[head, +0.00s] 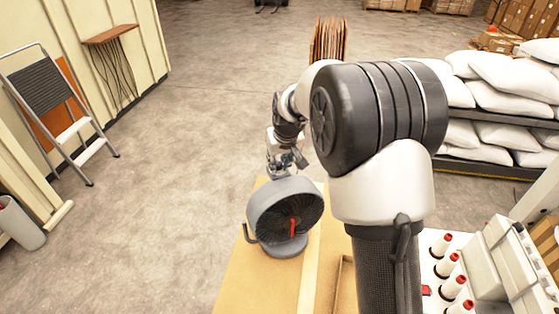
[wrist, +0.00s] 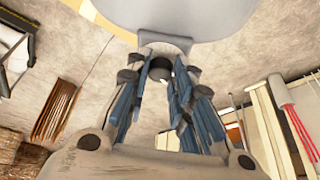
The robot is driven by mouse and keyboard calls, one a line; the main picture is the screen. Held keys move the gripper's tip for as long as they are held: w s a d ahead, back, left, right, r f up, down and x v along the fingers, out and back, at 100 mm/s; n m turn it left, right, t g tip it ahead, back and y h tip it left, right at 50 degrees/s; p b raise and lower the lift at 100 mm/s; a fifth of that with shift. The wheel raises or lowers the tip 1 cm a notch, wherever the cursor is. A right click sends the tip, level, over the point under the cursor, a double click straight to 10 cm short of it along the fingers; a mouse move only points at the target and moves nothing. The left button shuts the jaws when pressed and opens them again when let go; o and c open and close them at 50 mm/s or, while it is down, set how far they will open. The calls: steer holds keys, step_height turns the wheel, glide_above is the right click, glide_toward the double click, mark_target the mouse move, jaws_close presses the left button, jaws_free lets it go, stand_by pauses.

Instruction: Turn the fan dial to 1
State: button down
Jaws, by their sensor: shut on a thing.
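The grey fan (head: 262,212) stands on a cardboard-brown table, its dark grille with a red mark facing the head camera. In the wrist view the fan's pale grey housing (wrist: 195,18) fills the top. A dark round dial (wrist: 160,67) sticks out below it, between the fingertips. My gripper (head: 287,166) is behind the fan in the head view, partly hidden by it. In the wrist view my gripper (wrist: 160,80) has its blue-sided fingers closed around the dial. The dial's markings and setting cannot be seen.
The brown table (head: 245,280) has some bare room beside the fan. A tray of white bottles with red caps (head: 447,262) is at the right. Shelves of white pillows (head: 490,100) stand behind. A step ladder (head: 65,110) leans at the left, with open floor between.

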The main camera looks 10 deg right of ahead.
steer(key=shift+a+m+h+b, duration=0.15)
steer(key=shift+m+h+b, duration=0.75)
steer(key=shift+m, duration=1.3)
steer(key=c, duration=1.4)
jaws_free()
steer(key=v, duration=1.2)
steer(key=shift+w, duration=0.2)
